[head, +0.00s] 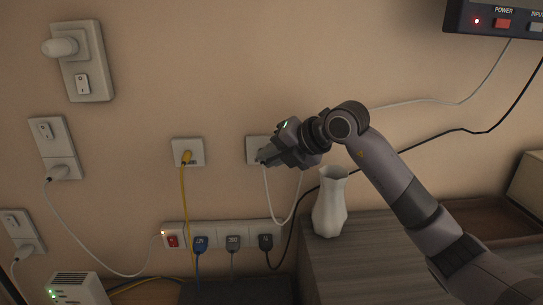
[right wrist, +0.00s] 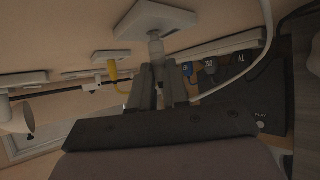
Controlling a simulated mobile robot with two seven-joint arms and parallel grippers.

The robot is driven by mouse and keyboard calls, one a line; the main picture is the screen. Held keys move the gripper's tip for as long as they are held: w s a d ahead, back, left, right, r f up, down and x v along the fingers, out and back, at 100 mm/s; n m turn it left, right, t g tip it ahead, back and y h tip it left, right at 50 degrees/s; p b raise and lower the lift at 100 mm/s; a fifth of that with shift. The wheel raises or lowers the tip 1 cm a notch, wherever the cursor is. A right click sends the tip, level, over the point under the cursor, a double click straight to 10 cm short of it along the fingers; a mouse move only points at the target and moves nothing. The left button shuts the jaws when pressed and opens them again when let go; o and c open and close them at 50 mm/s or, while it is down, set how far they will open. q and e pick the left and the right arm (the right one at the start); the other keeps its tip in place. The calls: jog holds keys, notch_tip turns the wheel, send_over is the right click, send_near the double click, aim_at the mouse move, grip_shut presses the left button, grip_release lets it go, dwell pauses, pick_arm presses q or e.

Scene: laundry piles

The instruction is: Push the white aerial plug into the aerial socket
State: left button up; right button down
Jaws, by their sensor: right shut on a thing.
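The aerial socket is a white wall plate (head: 252,143) in the middle of the head view, partly hidden behind my right gripper (head: 264,157). The plate also shows at the top of the right wrist view (right wrist: 150,15). My right gripper is shut on the white aerial plug (right wrist: 156,47), which sticks out beyond the fingertips towards the plate. The plug's front end is at the plate's face; I cannot tell how deep it sits. Its white cable (head: 268,205) hangs in a loop below the gripper. My left gripper is not in view.
A white vase (head: 330,205) stands on the wooden cabinet (head: 370,225) just below my right arm. A yellow plug (head: 186,157) sits in the wall plate to the left. A power strip (head: 216,232) with several plugs runs below. A black cable (head: 400,148) crosses the wall.

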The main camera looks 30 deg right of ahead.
jog(key=shift+w+d, duration=0.25)
jog(key=shift+w, duration=0.2)
jog(key=c, duration=1)
grip_release()
jog(key=shift+c, duration=0.2)
jog(key=s+a+b, duration=0.1)
jog(key=s+a, duration=0.3)
jog(key=s, duration=0.4)
jog(key=shift+s+f, duration=0.1)
